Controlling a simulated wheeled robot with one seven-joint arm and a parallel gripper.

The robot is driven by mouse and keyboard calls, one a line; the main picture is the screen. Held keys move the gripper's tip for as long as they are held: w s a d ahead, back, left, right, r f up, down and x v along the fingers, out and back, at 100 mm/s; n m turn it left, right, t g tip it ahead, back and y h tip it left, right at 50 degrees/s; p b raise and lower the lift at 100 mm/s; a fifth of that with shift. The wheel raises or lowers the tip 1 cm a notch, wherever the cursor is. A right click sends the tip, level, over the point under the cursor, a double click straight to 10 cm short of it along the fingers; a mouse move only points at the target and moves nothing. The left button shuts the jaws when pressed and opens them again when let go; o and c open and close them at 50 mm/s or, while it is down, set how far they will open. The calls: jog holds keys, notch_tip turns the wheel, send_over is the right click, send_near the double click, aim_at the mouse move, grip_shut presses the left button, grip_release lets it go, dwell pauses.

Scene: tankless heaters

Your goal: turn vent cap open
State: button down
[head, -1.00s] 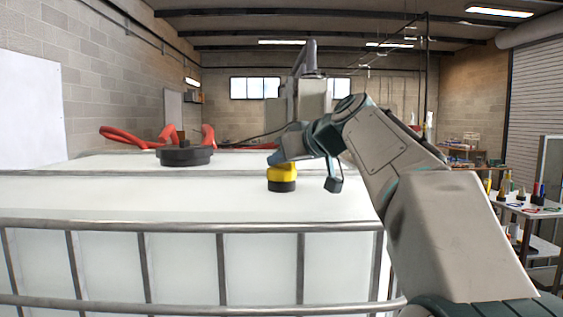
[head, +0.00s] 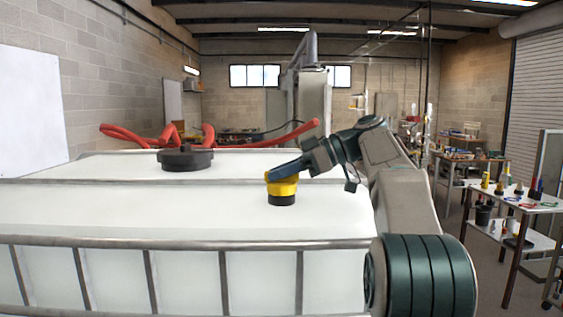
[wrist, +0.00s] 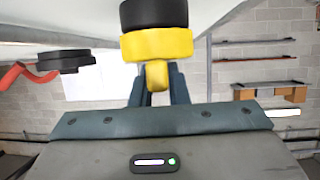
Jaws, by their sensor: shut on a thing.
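The yellow vent cap (head: 281,186) sits on a black base (head: 282,200) on top of the white caged tank (head: 150,210). My gripper (head: 277,173) comes in from the right, its fingers at the top of the cap. The wrist view shows the yellow cap (wrist: 157,45) with a short yellow tab (wrist: 157,76) sticking out toward me. My gripper (wrist: 158,88) is shut on this tab, with one dark finger on each side. The inner faces of the fingers are partly hidden by the tab.
A large black lid (head: 185,158) sits farther back on the tank at left. A red hose (head: 135,139) lies behind it. A metal rail (head: 150,243) runs along the tank's front edge. A table with small items (head: 520,203) stands at right.

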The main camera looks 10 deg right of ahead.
jog(key=shift+f+n+g+p, duration=0.1)
jog(key=shift+n+g+p, duration=0.25)
jog(key=shift+n+g, duration=0.2)
jog(key=c, duration=1.4)
grip_release()
jog(key=shift+d, duration=0.1)
jog(key=p+v, duration=0.4)
jog(key=v, duration=0.9)
jog(key=shift+d, duration=0.3)
jog(key=shift+s, duration=0.15)
